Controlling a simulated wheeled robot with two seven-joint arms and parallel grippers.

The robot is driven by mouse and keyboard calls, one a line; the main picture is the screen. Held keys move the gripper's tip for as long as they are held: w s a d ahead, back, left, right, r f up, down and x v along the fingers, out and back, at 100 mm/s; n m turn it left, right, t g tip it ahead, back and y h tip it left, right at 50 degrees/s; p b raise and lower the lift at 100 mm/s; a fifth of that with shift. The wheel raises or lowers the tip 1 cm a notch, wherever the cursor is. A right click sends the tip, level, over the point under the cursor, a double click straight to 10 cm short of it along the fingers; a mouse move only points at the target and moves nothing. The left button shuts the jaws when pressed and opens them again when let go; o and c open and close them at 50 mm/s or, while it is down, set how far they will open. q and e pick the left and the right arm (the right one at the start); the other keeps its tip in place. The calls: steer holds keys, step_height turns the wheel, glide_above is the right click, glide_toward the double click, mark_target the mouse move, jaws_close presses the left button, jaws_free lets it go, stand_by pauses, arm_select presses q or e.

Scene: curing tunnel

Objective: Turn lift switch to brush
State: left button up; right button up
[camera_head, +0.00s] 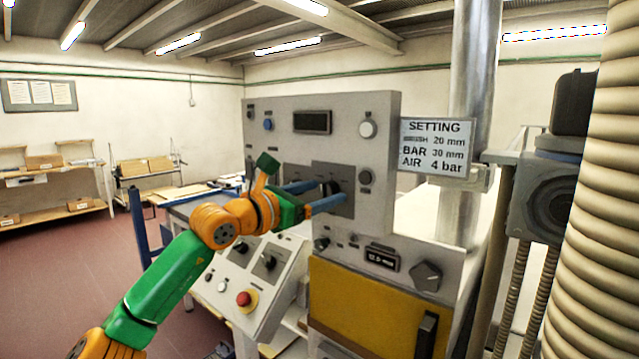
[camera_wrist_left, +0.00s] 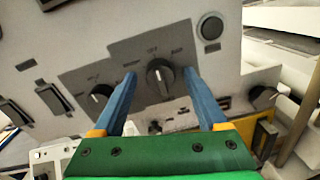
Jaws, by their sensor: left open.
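My left gripper (camera_head: 332,190) is at the upright grey control panel (camera_head: 376,110), with its two blue fingers pointing at a dark plate (camera_head: 343,173). In the left wrist view the open fingers (camera_wrist_left: 160,74) stand either side of a black rotary knob (camera_wrist_left: 160,77) with a white pointer mark. Gaps show on both sides of the knob, so the fingers look apart from it. A second black knob (camera_wrist_left: 100,97) lies left of the left finger on the same plate. The labels around both knobs are too small to read. My right gripper is not in view.
A setting sign (camera_head: 437,147) hangs right of the panel. Below are a digital display (camera_head: 382,258), a yellow cover (camera_head: 365,310) and a sloped console with a red button (camera_head: 244,298). A ribbed hose (camera_head: 610,180) fills the right edge. Open floor (camera_head: 60,270) lies left.

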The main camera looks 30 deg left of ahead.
arm_select(q)
steer(key=shift+w+a+f, duration=0.1)
steer(key=shift+f, duration=0.05)
steer(key=shift+s, duration=0.2)
steer(key=c, duration=0.7)
jaws_close()
